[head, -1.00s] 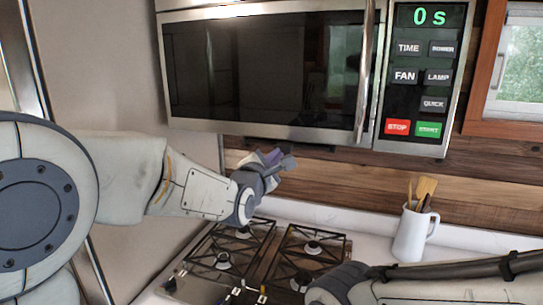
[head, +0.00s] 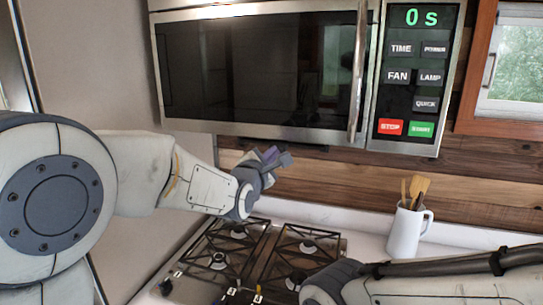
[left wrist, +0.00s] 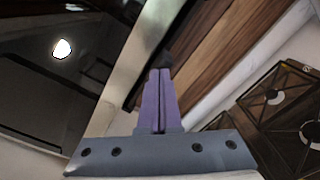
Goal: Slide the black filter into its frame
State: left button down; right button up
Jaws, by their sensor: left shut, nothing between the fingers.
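The microwave (head: 265,70) hangs on the wall, and a thin dark edge (head: 310,147) shows under its front; this may be the black filter or its frame, seen almost edge-on. My left gripper (head: 279,157) is just below the microwave's lower edge, at that dark edge. In the left wrist view the purple fingers of my left gripper (left wrist: 160,75) are shut together with nothing between them. A dark piece (left wrist: 153,64) shows right at the fingertips; I cannot tell whether they touch it. My right gripper is not in view; only my right arm shows.
A gas hob (head: 260,255) with black grates lies below my left arm. A white jug (head: 407,232) with wooden utensils stands on the counter at the right. The wooden wall (head: 350,175) is close behind the gripper.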

pick_arm(q)
jog(key=b+v, duration=0.7)
jog(key=v, duration=0.6)
jog(key=s+d+f+m+g, duration=0.2)
jog(key=s+f+m+g, duration=0.3)
jog(key=f+m, duration=0.3)
jog(key=s+d+f+m+g, duration=0.2)
jog(key=s+f+m+g, duration=0.3)
jog(key=f, duration=0.5)
jog(key=s+a+f+m+g+y, duration=0.2)
jog(key=s+f+m, duration=0.3)
jog(key=s+m, duration=0.3)
jog(key=s+a+f+m+g+y, duration=0.2)
jog(key=s+f+m+g, duration=0.3)
jog(key=s+m, duration=0.3)
jog(key=shift+s+a+f+y, duration=0.3)
jog(key=shift+s+a+f, duration=0.2)
jog(key=shift+s+f, duration=0.4)
